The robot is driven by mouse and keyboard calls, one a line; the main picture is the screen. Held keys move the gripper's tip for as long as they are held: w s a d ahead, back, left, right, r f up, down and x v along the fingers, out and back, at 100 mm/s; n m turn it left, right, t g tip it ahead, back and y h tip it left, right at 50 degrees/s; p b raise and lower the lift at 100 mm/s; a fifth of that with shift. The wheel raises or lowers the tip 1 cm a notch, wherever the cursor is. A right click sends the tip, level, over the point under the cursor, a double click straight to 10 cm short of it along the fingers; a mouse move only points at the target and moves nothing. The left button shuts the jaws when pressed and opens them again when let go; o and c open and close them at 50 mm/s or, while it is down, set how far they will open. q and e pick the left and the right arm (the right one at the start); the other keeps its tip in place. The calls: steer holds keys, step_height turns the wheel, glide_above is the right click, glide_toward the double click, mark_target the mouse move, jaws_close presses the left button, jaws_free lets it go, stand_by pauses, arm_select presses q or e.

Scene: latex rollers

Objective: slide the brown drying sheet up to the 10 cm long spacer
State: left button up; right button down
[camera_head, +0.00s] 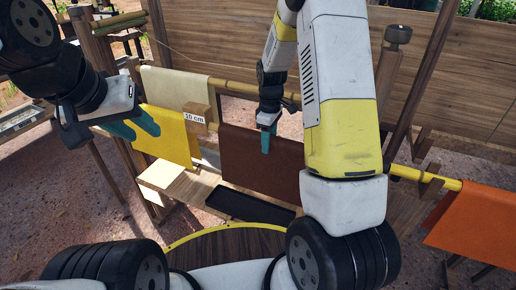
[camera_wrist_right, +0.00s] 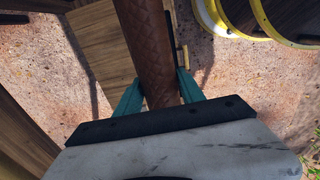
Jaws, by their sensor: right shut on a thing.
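The brown drying sheet (camera_head: 250,172) hangs over a yellow rail in the head view. The 10 cm spacer (camera_head: 197,117), a wooden block with a white "10 cm" label, sits on the rail just left of the sheet. Any gap between their edges is very small; I cannot tell whether they touch. My right gripper (camera_head: 266,138) is shut on the brown sheet at the rail. In the right wrist view the sheet's folded top (camera_wrist_right: 157,50) lies between the teal fingers (camera_wrist_right: 158,95). My left gripper (camera_head: 146,127) is open in front of the yellow sheet, left of the spacer.
A yellow sheet (camera_head: 165,138) hangs left of the spacer, with a cream sheet (camera_head: 172,88) behind. An orange sheet (camera_head: 480,225) hangs far right. Below stand a wooden bench (camera_head: 180,186) and a black tray (camera_head: 248,206). A wooden post (camera_head: 388,70) stands right.

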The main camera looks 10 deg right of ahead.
mark_target(257, 133)
steer(key=shift+w+a, duration=0.2)
steer(key=shift+a, duration=0.1)
steer(key=shift+w+a, duration=0.45)
steer(key=shift+a, duration=0.15)
steer(key=shift+w+a, duration=0.15)
steer(key=shift+a, duration=0.15)
steer(key=shift+w+a, duration=0.55)
steer(key=shift+a, duration=0.15)
steer(key=shift+s+f, duration=0.1)
steer(key=shift+f, duration=0.1)
stand_by(0.3)
